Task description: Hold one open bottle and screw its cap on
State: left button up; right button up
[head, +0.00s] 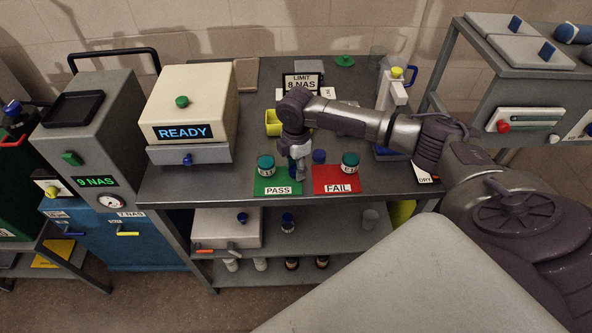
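My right gripper (299,172) points down at the table's front, between the green PASS mat (278,190) and the red FAIL mat (336,187). A small blue patch shows at its fingers; I cannot tell whether it is a held thing or whether the fingers are shut. A bottle with a teal cap (265,166) stands on the PASS mat, left of the gripper. Another teal-capped bottle (350,164) stands on the FAIL mat. A loose-looking blue cap (319,156) lies just right of the gripper. No open bottle is clearly visible. My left gripper is out of view.
A cream READY machine (190,105) stands on the table's left. A yellow container (273,122) and a LIMIT 8 NAS sign (302,83) are behind my arm. A green cap (344,61) lies at the back.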

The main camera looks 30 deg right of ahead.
dwell(0.3)
jog(key=shift+r, duration=0.55)
notch_tip(320, 180, up, 2)
jog(key=shift+r+b, duration=0.2)
jog(key=shift+b, duration=0.55)
pick_arm(q)
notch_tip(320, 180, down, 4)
jog(key=b, duration=0.2)
jog(key=shift+b, duration=0.3)
pick_arm(e)
jog(key=s+d+r, duration=0.7)
jog(key=s, duration=0.2)
jog(key=shift+d+r, duration=0.2)
jog(key=shift+r, duration=0.1)
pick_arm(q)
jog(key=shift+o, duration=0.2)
